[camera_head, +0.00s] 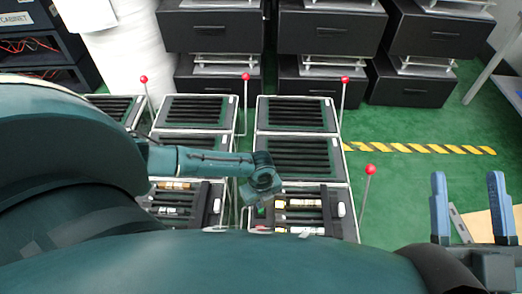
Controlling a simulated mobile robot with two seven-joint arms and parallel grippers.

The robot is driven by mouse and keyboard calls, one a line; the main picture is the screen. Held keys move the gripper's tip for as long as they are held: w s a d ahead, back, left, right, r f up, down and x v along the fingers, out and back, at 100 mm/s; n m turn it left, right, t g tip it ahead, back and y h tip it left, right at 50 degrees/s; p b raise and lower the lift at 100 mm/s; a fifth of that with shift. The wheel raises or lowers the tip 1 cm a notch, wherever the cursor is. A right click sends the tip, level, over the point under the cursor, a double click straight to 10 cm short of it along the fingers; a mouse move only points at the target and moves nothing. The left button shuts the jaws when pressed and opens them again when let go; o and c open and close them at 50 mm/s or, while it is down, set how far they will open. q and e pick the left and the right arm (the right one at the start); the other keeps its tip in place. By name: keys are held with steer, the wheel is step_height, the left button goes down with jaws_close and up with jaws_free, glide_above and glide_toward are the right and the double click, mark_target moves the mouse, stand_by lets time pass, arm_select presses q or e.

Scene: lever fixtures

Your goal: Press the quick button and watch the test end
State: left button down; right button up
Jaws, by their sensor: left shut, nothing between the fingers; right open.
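My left gripper (262,189) is at the end of the teal arm from the left. It is shut and empty, over the left edge of the near right test fixture (347,228). A small green patch (261,211) shows on that fixture just below the gripper; I cannot tell whether it is the quick button. The fixture holds several cylindrical parts (305,202) in its slots. Its lever with a red ball (370,169) stands at its right, tilted a little. My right gripper (468,205) has blue fingers, is open and empty, and is apart from the fixtures at the right.
More slotted fixtures (297,116) stand behind, with red-ball levers (245,77) upright beside them. Another loaded fixture (178,199) is partly hidden by my arm. Black cabinets (330,32) line the back. Yellow-black tape (420,148) crosses the green floor, which is open at right.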

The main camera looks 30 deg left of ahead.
arm_select(q)
steer(key=shift+r+p, duration=0.6)
steer(key=shift+r, duration=0.25)
step_height(320, 180, up, 2)
steer(key=shift+r+p, duration=0.15)
steer(key=shift+p, duration=1.05)
steer(key=shift+r+p, duration=0.45)
steer(key=shift+p, duration=0.05)
arm_select(e)
steer(key=f+m+g+h, duration=0.1)
steer(key=s+f+h, duration=0.1)
steer(key=f, duration=0.1)
steer(key=shift+m+g+h, duration=0.3)
steer(key=shift+m+g, duration=0.1)
